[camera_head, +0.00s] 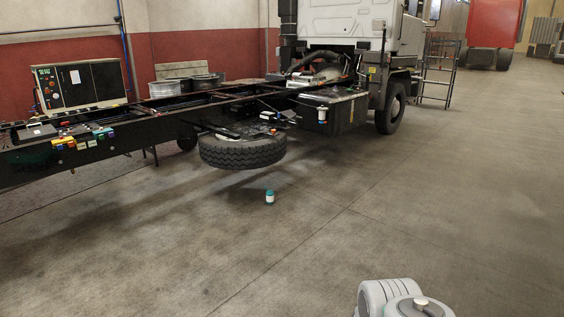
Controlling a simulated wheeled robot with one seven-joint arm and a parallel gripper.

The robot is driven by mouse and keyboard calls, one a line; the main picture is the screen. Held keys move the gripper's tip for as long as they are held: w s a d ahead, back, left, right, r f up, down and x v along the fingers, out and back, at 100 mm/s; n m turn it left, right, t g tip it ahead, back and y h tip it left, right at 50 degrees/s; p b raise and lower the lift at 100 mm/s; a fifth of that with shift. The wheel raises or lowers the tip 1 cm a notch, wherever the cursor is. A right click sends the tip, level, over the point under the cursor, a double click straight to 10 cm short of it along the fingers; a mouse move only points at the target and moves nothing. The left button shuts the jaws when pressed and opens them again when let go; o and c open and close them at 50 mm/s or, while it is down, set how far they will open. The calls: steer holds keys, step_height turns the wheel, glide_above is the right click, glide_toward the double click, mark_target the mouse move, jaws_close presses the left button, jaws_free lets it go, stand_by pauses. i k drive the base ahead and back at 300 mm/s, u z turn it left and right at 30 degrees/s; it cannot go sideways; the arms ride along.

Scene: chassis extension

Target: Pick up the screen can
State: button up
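A small teal can (269,197) with a paler band stands upright on the concrete floor, in front of the tyre that lies flat under the truck chassis. It looks like the screen can, but its label is too small to read. Nothing touches it. My gripper is not in view. Only a grey and white rounded part of my own arm shows at the bottom right edge, well apart from the can.
The long chassis frame (160,124) crosses the left side, with coloured parts (82,138) on it. The spare tyre (243,153) is behind the can. The white truck cab (345,25) and front wheel (391,108) stand further back. The floor (420,200) to the right is clear.

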mark_target(270, 194)
steer(key=z, duration=0.45)
steer(key=i, duration=4.3)
steer(key=u, duration=1.4)
steer(key=i, duration=1.25)
steer(key=u, duration=0.55)
